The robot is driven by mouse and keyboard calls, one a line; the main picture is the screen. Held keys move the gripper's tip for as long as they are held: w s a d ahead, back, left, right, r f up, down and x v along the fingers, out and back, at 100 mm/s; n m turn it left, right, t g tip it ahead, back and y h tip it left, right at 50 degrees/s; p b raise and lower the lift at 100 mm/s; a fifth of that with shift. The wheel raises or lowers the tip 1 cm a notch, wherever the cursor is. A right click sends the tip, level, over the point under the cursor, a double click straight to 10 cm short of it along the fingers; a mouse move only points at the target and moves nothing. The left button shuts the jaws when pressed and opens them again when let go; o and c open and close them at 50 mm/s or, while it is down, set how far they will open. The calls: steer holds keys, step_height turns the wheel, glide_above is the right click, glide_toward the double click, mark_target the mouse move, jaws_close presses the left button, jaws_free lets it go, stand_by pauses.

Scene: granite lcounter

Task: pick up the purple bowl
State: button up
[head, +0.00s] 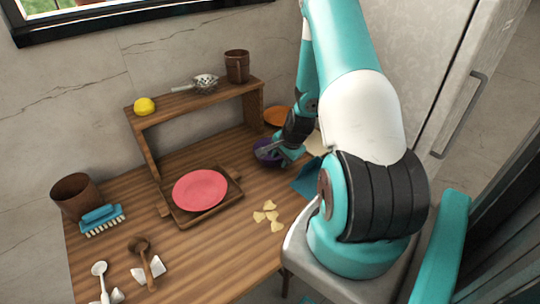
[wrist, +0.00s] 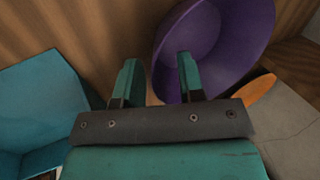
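The purple bowl (head: 258,157) sits on the wooden counter near the right end of the wooden shelf, partly hidden by my gripper (head: 276,154). In the wrist view, the purple bowl (wrist: 235,40) fills the upper right. I cannot tell whether the right finger touches the bowl.
An orange plate (head: 278,117) lies behind the bowl. A blue object (head: 306,180) is close at the right, also in the wrist view (wrist: 40,110). The wooden shelf (head: 190,98) stands left.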

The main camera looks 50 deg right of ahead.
jaws_close()
